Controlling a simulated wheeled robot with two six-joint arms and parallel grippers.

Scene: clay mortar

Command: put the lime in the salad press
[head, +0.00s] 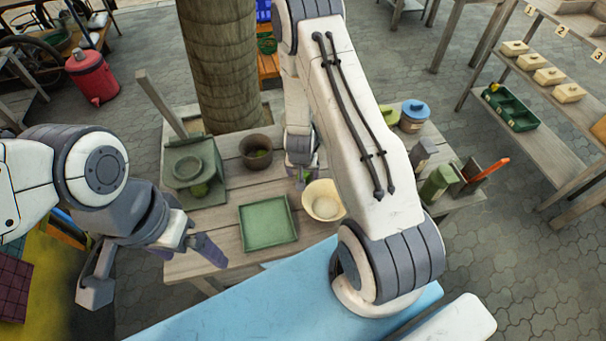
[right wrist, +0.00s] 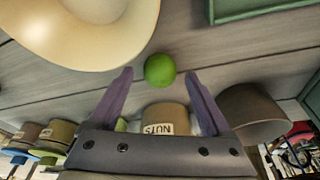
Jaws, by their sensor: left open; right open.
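The lime (right wrist: 160,70) lies on the wooden table in the right wrist view, between the spread fingertips of my right gripper (right wrist: 158,78). A gap shows on each side of it. In the head view my right gripper (head: 303,178) points down near the cream bowl and mostly hides that spot. The green press (head: 183,158), with a wooden lever and a round plate, stands at the table's left; a green round thing (head: 199,189) shows low in it. My left gripper (head: 205,250) is open and empty at the table's front left.
A cream bowl (head: 323,203) and a green tray (head: 268,222) sit close to my right gripper. A jar marked NUTS (right wrist: 165,120) shows in the right wrist view. Containers (head: 440,183) line the table's right side.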

